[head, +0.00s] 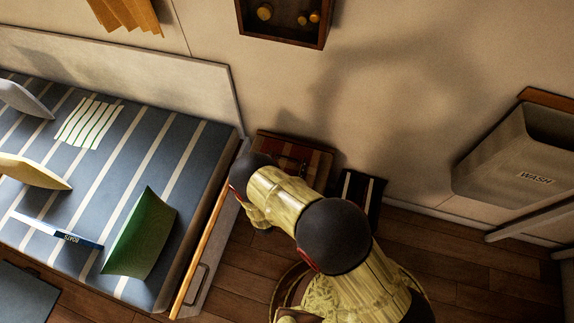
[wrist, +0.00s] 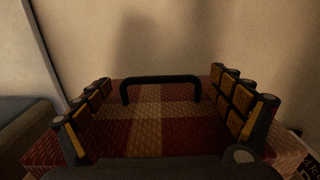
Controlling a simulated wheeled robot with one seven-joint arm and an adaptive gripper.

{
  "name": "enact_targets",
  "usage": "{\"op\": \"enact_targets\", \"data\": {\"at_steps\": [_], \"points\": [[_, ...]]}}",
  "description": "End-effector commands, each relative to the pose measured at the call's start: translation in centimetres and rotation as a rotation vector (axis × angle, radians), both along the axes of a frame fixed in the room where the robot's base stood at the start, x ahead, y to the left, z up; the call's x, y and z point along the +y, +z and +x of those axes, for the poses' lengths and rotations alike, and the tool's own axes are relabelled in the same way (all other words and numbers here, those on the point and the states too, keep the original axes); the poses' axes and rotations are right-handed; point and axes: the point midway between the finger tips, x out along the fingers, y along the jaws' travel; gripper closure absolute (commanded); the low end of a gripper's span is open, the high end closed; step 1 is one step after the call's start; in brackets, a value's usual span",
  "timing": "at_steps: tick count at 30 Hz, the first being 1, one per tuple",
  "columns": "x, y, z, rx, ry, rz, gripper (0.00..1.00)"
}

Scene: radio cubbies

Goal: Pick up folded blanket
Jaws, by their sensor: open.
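A red, brown and tan plaid block with a black handle, which looks like the folded blanket (wrist: 160,136), lies ahead of my gripper in the wrist view. Its black handle (wrist: 160,79) arches up near its far side. My gripper (wrist: 160,84) is open, with one finger on each side of the handle and plaid surface visible between them. I cannot tell whether the fingers touch the plaid. In the head view the plaid blanket (head: 318,162) is low against the wall beside the bed, partly covered by my arm. The fingers are hidden there.
The striped bed (head: 180,190) stands close on the left, with a green pillow (head: 140,235) and a striped cloth (head: 90,122). A dark striped item (head: 360,192) is right of the blanket. A grey WASH bin (head: 520,160) is at the right wall. Wooden floor (head: 480,265) is clear at right.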

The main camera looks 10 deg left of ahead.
Motion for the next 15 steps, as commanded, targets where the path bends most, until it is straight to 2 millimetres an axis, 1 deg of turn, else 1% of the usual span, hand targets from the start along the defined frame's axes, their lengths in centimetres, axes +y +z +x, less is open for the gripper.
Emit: {"op": "enact_targets", "data": {"at_steps": [5, 15], "points": [[0.02, 0.05, -0.02, 0.0, 0.0, 0.0, 0.07], [0.02, 0.05, -0.03, 0.0, 0.0, 0.001, 0.27]]}}
